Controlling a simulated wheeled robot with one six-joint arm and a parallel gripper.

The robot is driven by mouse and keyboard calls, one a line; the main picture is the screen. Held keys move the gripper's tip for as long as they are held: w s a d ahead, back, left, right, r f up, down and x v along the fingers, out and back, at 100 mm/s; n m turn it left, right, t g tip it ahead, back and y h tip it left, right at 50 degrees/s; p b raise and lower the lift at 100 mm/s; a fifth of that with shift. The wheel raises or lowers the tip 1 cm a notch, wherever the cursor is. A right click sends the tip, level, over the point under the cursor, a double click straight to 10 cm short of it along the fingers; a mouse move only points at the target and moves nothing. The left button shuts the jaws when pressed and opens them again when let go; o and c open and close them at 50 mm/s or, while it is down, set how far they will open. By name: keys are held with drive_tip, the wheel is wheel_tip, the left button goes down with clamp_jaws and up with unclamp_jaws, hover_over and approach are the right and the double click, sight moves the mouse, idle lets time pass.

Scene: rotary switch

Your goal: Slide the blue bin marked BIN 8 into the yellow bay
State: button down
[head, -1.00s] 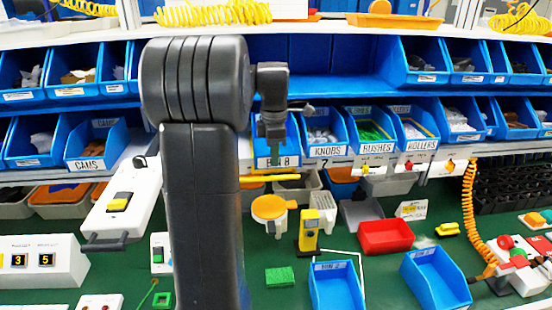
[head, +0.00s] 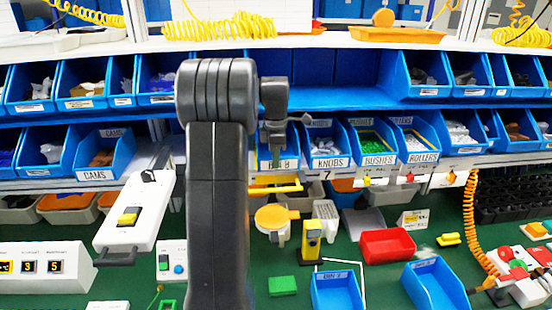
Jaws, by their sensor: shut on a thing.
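The blue BIN 8 (head: 291,142) stands in the lower shelf row, just left of the KNOBS bin. Its front label is nearly level with that bin's label. My gripper (head: 276,138) points down at BIN 8 and is shut on it, though the fingertips are small and the exact grip is hard to see. A yellow bar (head: 275,188) shows just below the bin at the shelf front. The rest of the yellow bay is hidden by the bin and my arm, so I cannot tell how deep the bin sits.
The KNOBS bin (head: 327,145) is close on the right, then BUSHES (head: 376,140) and ROLLERS. CAMS (head: 103,150) is farther left. Below, an orange-topped device (head: 272,217), a yellow post device (head: 311,242) and a red tray (head: 387,245) stand on the green bench.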

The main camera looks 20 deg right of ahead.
drive_tip(key=c, duration=1.5)
unclamp_jaws()
drive_tip(key=shift+o, duration=0.2)
drive_tip(key=shift+r, duration=0.1)
wheel_tip(320, 180, up, 14)
drive_tip(key=b, duration=0.1)
drive_tip(key=shift+f, duration=0.2)
wheel_tip(320, 180, down, 13)
drive_tip(key=shift+f+p, duration=0.15)
drive_tip(key=shift+p, duration=0.4)
drive_tip(key=shift+s+f, duration=0.15)
drive_tip(key=shift+f, duration=0.2)
drive_tip(key=shift+s+a+r+b, duration=0.15)
drive_tip(key=shift+s+r+b, duration=0.1)
drive_tip(key=shift+s+b, duration=0.25)
drive_tip(key=shift+s+r, duration=0.1)
